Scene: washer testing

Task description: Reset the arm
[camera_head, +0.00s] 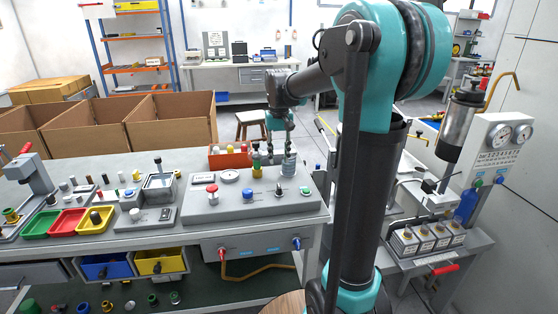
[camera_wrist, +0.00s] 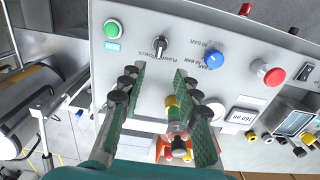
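My arm rises at the right of the head view and reaches over to the test panel (camera_head: 235,208). My gripper (camera_head: 280,152) points down above the back right of this panel. In the wrist view, the two green fingers of my gripper (camera_wrist: 160,76) stand apart with the panel face (camera_wrist: 135,50) showing between them. They are open, and nothing is clearly held. A yellow and green fitting (camera_wrist: 172,104) shows beside the right finger, partly hidden by it. I cannot tell whether they touch.
A red bin of small parts (camera_head: 229,156) stands behind the panel. Its knobs include a red button (camera_head: 212,190) and a blue knob (camera_head: 248,195). Cardboard boxes (camera_head: 88,127) stand at the left. A gauge stand (camera_head: 497,150) is at the right.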

